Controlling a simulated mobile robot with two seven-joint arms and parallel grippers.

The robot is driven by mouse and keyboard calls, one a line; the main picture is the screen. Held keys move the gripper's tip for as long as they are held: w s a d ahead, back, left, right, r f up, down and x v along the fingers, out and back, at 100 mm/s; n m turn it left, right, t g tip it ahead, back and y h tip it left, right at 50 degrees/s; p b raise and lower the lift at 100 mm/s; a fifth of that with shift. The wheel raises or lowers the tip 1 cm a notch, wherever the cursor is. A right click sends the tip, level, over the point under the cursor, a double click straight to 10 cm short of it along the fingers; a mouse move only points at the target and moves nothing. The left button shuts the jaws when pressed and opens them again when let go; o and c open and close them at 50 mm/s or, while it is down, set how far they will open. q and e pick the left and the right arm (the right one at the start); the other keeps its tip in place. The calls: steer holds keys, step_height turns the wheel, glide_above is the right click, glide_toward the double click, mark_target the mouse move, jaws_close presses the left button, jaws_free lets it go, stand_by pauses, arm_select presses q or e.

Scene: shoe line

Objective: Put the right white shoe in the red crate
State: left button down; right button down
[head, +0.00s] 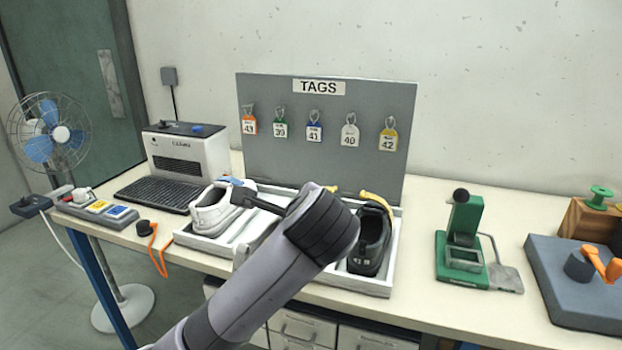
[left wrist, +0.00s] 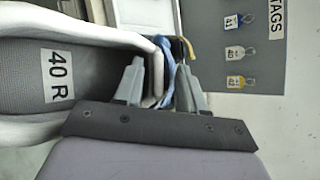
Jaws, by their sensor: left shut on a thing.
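A white shoe (head: 209,212) stands in the left part of a white tray (head: 378,288) in the head view. In the left wrist view the white shoe (left wrist: 90,38) fills the left side, and its insole label reads "40 R". My left gripper (left wrist: 160,85) is shut on the rim of this shoe, with white and blue material between its fingers. In the head view my left gripper (head: 240,190) reaches the shoe from the right, its fingers partly hidden. My right gripper and the red crate are not in view.
A black shoe (head: 368,250) stands in the tray's right part; my left arm hides the tray's middle. A tag board (head: 270,150) stands behind.

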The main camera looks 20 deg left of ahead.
arm_select(q)
steer(key=s+a+f+m+t+h, duration=0.1)
steer(key=s+f+m+h, duration=0.2)
steer(key=s+f, duration=0.3)
steer(key=s+a+f+m+h, duration=0.2)
steer(key=s+f, duration=0.5)
steer(key=f, duration=0.6)
steer(key=shift+a+m+t+h, duration=0.2)
steer(key=shift+m+t+h, duration=0.2)
steer(key=shift+m+h, duration=0.1)
steer(key=shift+s+a+f, duration=0.1)
